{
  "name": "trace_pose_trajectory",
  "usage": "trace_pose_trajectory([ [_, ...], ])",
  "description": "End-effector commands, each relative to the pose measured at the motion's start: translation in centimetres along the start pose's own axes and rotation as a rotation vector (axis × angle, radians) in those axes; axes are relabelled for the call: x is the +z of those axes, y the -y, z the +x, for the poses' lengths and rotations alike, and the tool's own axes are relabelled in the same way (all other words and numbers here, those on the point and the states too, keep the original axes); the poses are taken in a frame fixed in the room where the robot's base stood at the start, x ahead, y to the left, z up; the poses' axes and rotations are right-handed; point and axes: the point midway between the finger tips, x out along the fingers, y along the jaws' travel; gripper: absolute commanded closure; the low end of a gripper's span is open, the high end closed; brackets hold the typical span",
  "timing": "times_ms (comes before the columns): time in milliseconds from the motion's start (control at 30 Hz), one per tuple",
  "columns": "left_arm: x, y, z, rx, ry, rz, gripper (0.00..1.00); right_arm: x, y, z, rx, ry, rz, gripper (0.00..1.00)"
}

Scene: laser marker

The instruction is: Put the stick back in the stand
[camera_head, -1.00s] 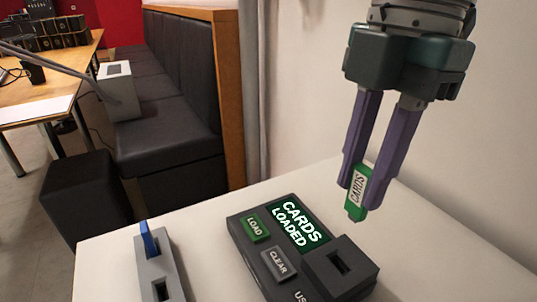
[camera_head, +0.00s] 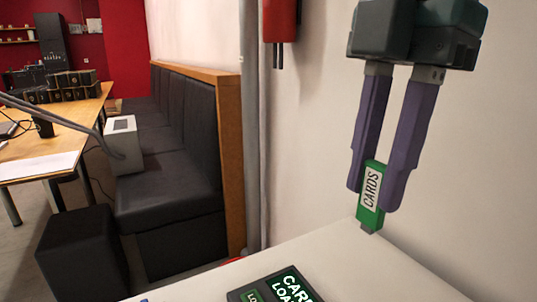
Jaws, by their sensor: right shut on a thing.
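The stick (camera_head: 370,203) is green with a white label reading CARDS. My right gripper (camera_head: 374,188) is shut on its upper part and holds it upright, a little tilted, above the white table, with its narrow tip pointing down. The dark device (camera_head: 275,288) with a lit screen shows only its top corner at the bottom edge; its slot is out of view. The stand is out of view apart from a small blue bit at the bottom left edge. My left gripper is not in view.
The white table (camera_head: 400,279) is bare around the device's far side. A pale wall (camera_head: 480,150) rises close behind my right gripper. A dark bench (camera_head: 170,190), a black stool (camera_head: 82,250) and a wooden table (camera_head: 85,124) stand to the left.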

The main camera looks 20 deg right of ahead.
Motion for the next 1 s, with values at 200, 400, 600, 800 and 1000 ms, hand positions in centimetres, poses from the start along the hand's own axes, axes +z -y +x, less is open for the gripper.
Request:
trace_pose_trajectory([
  [200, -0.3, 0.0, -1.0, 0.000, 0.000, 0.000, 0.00, 0.0, 0.0, -0.1, -0.001, 0.000, -0.001, 1.00],
  [400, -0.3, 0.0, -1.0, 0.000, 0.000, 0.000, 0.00, -0.1, 0.0, -0.1, 0.000, 0.000, -0.001, 1.00],
  [600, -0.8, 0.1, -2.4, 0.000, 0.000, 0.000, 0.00, -1.7, -0.6, -0.2, -0.003, -0.001, -0.002, 1.00],
  [800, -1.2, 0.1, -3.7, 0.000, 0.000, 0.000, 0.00, -3.7, -1.5, 0.1, -0.003, -0.001, -0.002, 1.00],
  [1000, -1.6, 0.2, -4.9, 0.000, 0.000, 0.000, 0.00, -5.8, -2.3, 0.4, -0.002, -0.002, -0.002, 1.00],
])
